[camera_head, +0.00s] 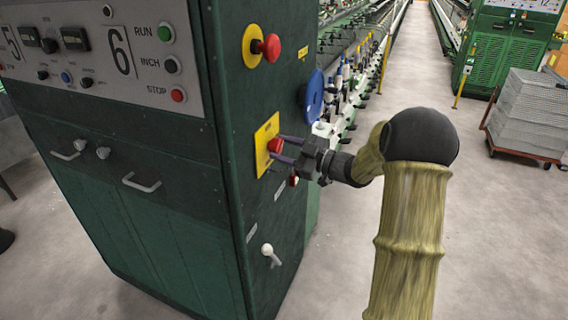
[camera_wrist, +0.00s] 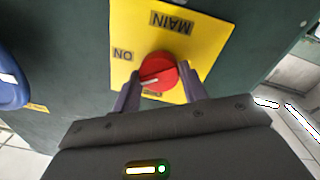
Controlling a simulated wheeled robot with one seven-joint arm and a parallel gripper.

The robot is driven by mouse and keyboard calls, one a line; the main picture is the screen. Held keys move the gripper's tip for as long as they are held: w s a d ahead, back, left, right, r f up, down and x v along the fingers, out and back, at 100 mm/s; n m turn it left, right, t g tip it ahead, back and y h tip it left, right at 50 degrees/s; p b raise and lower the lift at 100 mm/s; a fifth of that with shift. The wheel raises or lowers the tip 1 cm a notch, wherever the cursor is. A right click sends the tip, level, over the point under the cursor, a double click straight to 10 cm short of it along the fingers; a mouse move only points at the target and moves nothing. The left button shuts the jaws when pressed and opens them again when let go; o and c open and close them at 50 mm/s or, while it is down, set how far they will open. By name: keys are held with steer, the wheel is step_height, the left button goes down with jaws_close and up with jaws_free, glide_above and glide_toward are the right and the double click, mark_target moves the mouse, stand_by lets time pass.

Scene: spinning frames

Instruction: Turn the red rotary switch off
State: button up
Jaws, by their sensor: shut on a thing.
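The red rotary switch (camera_head: 275,146) sits on a yellow plate (camera_head: 262,138) on the side of the green machine cabinet. In the wrist view the red knob (camera_wrist: 158,72) shows between my two purple fingers, with a pale mark on its face. The yellow plate (camera_wrist: 188,45) there reads MAIN and ON, seen upside down; lettering below the knob is partly hidden. My gripper (camera_head: 279,148) reaches in from the right and is shut on the red knob, one finger on each side. It also shows at the knob in the wrist view (camera_wrist: 160,85).
A red mushroom button (camera_head: 270,47) on a yellow base is above the switch. A blue disc (camera_head: 314,95) stands out to the right, near my wrist. A white lever (camera_head: 269,250) is lower on the cabinet. The floor to the right is open before a cart of grey crates (camera_head: 530,110).

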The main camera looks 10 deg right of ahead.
steer(key=n+b, duration=0.2)
steer(key=b, duration=0.1)
steer(key=n+b, duration=0.3)
steer(key=b, duration=0.1)
steer(key=f+n+b, duration=0.1)
steer(key=n+b, duration=0.1)
steer(key=b, duration=0.2)
steer(key=shift+n+y, duration=0.4)
steer(key=n+b, duration=0.2)
steer(key=b, duration=0.1)
steer(key=shift+r+g, duration=0.15)
steer(key=shift+g, duration=0.15)
steer(key=shift+r+n+b, duration=0.15)
steer(key=shift+n+b, duration=0.65)
steer(key=shift+b, duration=0.15)
steer(key=o, duration=1)
steer(key=shift+r, duration=0.1)
steer(key=shift+c, duration=0.2)
steer(key=shift+d, duration=0.15)
steer(key=v, duration=1.7)
steer(key=shift+b, duration=0.45)
